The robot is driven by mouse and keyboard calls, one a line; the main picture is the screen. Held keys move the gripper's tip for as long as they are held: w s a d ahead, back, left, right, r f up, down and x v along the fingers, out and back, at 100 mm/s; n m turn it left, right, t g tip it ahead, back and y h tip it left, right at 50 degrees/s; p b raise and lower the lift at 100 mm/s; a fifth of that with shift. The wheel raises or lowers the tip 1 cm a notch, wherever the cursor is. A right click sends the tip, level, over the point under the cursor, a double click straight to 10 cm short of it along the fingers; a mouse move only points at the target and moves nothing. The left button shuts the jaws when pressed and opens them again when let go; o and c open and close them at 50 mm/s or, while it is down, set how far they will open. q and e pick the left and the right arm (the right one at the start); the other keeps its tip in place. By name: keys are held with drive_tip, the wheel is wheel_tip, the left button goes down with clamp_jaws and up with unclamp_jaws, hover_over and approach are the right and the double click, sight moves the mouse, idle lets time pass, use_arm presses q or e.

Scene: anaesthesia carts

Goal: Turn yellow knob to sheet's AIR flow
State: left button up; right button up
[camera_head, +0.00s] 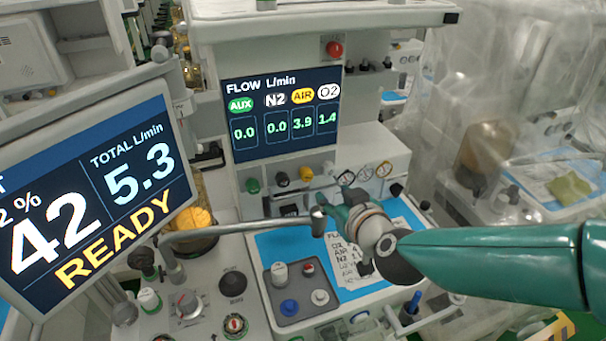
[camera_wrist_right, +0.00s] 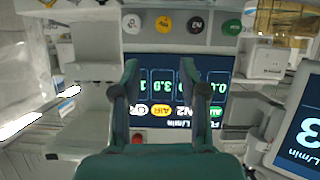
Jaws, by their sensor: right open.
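The yellow knob (camera_head: 306,173) is on the cart's front panel below the flow display (camera_head: 283,115), where AIR reads 3.9. It also shows in the right wrist view (camera_wrist_right: 164,24), which is upside down. The sheet (camera_head: 350,275) lies on a blue mat; my right arm hides part of it, and its AIR figure is not fully readable. My right gripper (camera_wrist_right: 159,70) is open and empty, its fingers apart and clear of the yellow knob. In the head view, my right gripper (camera_head: 344,195) is right of and below the knob. My left gripper is not in view.
The green (camera_head: 252,186) and black (camera_head: 282,179) knobs sit left of the yellow one. A white knob (camera_wrist_right: 133,23) neighbours it in the wrist view. A monitor (camera_head: 95,200) reading READY stands at left, with a grey rod (camera_head: 240,229) crossing toward my right gripper.

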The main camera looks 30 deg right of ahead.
sight(307, 177)
drive_tip(key=x, duration=1.6)
drive_tip(key=shift+w+a, duration=0.15)
drive_tip(key=shift+a, duration=0.2)
clamp_jaws()
drive_tip(key=shift+a+f+n, duration=0.1)
drive_tip(key=shift+n, duration=0.2)
